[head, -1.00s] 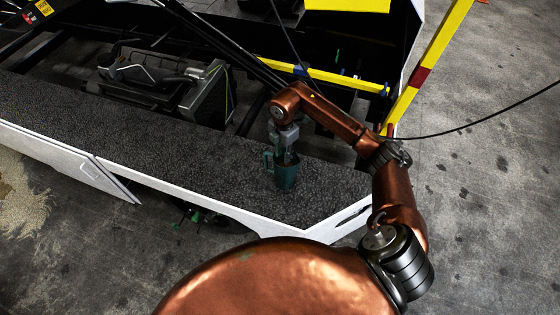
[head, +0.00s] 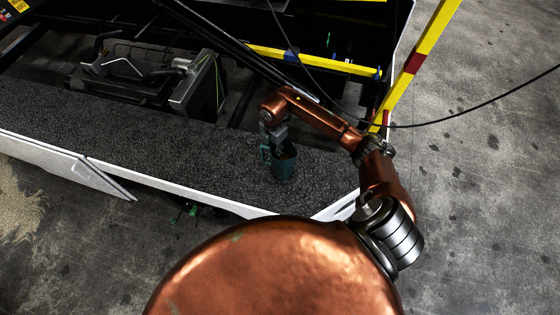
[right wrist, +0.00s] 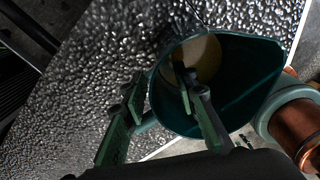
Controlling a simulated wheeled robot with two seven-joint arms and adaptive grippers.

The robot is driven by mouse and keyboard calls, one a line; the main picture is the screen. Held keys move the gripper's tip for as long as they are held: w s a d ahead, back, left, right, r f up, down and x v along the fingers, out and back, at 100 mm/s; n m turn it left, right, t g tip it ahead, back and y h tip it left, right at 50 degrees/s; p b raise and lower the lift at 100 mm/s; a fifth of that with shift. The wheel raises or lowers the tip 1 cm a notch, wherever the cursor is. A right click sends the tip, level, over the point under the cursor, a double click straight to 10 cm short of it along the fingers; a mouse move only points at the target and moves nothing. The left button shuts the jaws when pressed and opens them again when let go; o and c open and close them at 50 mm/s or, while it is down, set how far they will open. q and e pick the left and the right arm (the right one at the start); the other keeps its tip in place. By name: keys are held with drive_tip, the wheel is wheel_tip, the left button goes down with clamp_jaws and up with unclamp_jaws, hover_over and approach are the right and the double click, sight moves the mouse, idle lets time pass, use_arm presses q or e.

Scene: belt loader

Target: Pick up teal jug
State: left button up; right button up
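The teal jug (head: 284,169) stands upright on the dark textured deck (head: 215,160) near its right end. In the right wrist view the jug (right wrist: 236,75) shows its open mouth and a pale inner bottom, with its handle (right wrist: 147,122) toward the fingers. My right gripper (head: 276,143) is over the jug's rim on the handle side. In the right wrist view the right gripper (right wrist: 160,82) is open, its green-padded fingers apart. One finger reaches into the mouth and the other is outside, with the jug's wall and handle between them. Contact is not clear. My left gripper is not in view.
A white edge (head: 180,188) borders the deck. Behind the deck are dark machinery (head: 150,80) and a yellow bar (head: 315,62). A yellow and red post (head: 415,62) and a black cable (head: 480,113) are at the right. The deck left of the jug is clear.

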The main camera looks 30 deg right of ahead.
sight(274, 154)
wheel_tip(274, 154, down, 3)
drive_tip(key=shift+f, duration=0.2)
clamp_jaws()
drive_tip(key=shift+w+r, duration=0.1)
drive_tip(key=shift+w, duration=0.05)
idle(0.7)
